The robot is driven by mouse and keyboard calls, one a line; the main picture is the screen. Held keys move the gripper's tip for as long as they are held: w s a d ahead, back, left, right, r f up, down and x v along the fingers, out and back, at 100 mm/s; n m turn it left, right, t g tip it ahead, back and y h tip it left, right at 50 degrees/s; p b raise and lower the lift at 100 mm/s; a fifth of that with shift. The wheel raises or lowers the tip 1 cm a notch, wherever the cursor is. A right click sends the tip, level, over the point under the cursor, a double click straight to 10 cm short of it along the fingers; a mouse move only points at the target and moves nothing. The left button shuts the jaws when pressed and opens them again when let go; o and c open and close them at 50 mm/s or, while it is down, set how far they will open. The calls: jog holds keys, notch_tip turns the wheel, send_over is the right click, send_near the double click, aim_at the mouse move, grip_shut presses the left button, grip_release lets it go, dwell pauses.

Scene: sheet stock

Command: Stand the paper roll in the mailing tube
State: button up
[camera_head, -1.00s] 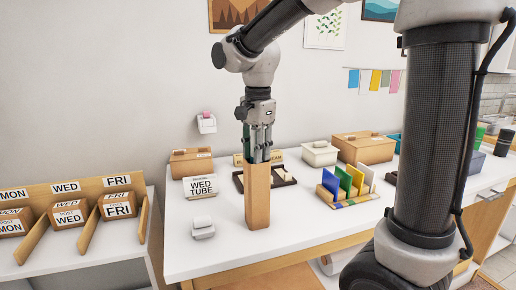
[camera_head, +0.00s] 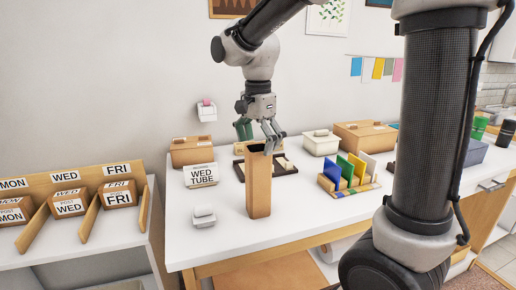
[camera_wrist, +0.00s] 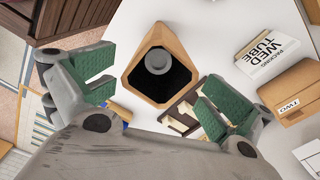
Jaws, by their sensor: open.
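The mailing tube (camera_head: 258,190) is a tall square brown box standing upright on the white table. In the wrist view, I look down into its open mouth (camera_wrist: 186,44) with a dark inside. The paper roll (camera_wrist: 158,61) shows there as a round grey end inside the tube, near one corner of the opening. In the head view the roll is hidden by the tube walls. My gripper (camera_head: 259,132) is above the tube, fingers spread open and empty. In the wrist view its green-padded fingers are on both sides of the tube, apart from it.
A "WED TUBE" sign (camera_head: 201,175) stands left of the tube, with a small grey-white holder (camera_head: 204,217) in front of it. A dark tray (camera_head: 239,171) lies behind the tube. A rack of coloured cards (camera_head: 348,178) is at right.

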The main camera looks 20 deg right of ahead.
notch_tip(320, 180, up, 11)
dwell(0.3)
dwell(0.7)
jog(key=s+d+f+n+t, duration=0.2)
jog(key=s+d+f+n, duration=0.2)
jog(key=s, duration=0.5)
jog(key=s+d+f+n+t, duration=0.2)
jog(key=s+d+f+n, duration=0.3)
jog(key=s+d+n, duration=0.4)
jog(key=shift+s+d+n, duration=0.3)
jog(key=shift+s+d, duration=0.2)
jog(key=shift+d, duration=0.45)
